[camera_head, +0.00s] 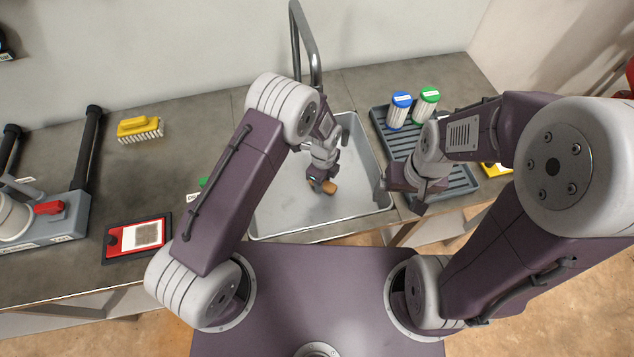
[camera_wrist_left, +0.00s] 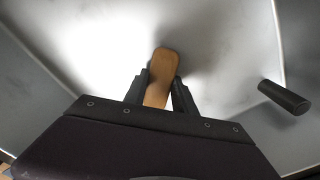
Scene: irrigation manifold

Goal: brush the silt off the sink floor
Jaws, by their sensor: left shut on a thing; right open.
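The grey metal sink (camera_head: 285,215) is set in the counter at the centre of the head view. My left gripper (camera_head: 322,184) is low inside the sink, shut on a tan wooden handle (camera_head: 330,187). In the left wrist view the wooden handle (camera_wrist_left: 163,75) stands between the two black fingers (camera_wrist_left: 158,88) against the pale sink floor. Any bristles at its far end are hidden. I cannot make out silt on the sink floor. My right gripper (camera_head: 402,197) is open and empty beside the sink's right rim.
A ribbed dark tray (camera_head: 460,180) right of the sink holds a blue-capped jar (camera_head: 399,110) and a green-capped jar (camera_head: 425,107). A tall faucet (camera_head: 305,45) rises behind the sink. A yellow brush (camera_head: 140,128) and a red-framed card (camera_head: 138,237) lie left.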

